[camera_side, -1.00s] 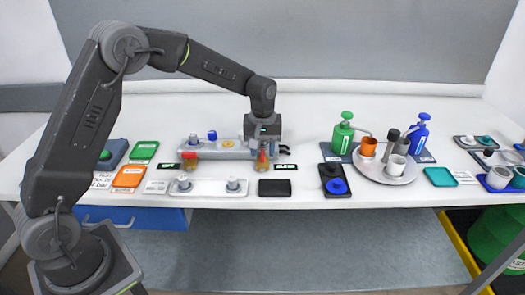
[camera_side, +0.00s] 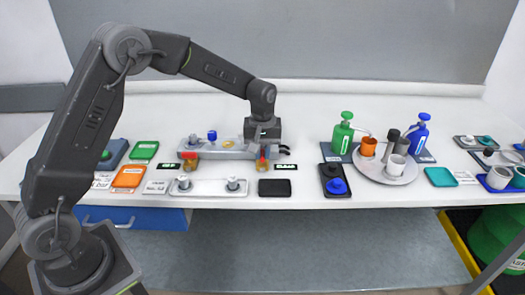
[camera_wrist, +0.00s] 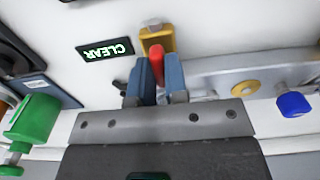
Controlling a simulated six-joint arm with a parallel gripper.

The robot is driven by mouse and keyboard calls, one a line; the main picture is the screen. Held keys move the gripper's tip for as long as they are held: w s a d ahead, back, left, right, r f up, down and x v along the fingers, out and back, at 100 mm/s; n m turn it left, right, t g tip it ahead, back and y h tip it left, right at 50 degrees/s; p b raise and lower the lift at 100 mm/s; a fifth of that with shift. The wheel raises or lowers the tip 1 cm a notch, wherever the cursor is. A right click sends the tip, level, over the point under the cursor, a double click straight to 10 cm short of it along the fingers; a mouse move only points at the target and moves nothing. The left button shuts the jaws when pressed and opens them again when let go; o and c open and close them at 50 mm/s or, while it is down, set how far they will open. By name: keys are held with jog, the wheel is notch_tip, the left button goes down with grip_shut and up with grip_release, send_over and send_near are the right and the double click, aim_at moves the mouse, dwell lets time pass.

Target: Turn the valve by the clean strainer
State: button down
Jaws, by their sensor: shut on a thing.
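My gripper (camera_side: 263,143) is over the right end of the grey strainer block (camera_side: 205,150). In the wrist view my gripper (camera_wrist: 158,72) has its two blue-grey fingers shut around a red valve handle (camera_wrist: 157,58). An amber strainer (camera_wrist: 158,38) is just beyond the handle; it also shows in the side view (camera_side: 262,165). Beside it lies a black label (camera_wrist: 104,49) reading CLEAR, which shows in the side view too (camera_side: 284,167). A second amber strainer (camera_side: 190,166) with a red part is at the block's left end, by another label (camera_side: 168,165). The fingers partly hide the handle.
A blue knob (camera_side: 212,134) and a yellow disc (camera_side: 229,143) sit on the block. A white tray (camera_side: 208,194) with two metal fittings lies in front. Green (camera_side: 343,135) and blue (camera_side: 419,136) pump bottles and a round tray (camera_side: 398,178) stand to the right.

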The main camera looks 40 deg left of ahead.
aim_at(262, 153)
jog(key=m, duration=0.4)
jog(key=shift+m, duration=0.4)
jog(key=m, duration=0.9)
jog(key=shift+m, duration=2)
jog(key=c, duration=1.1)
grip_release()
jog(key=shift+c, duration=0.2)
jog(key=shift+r, duration=0.15)
notch_tip(262, 153, up, 14)
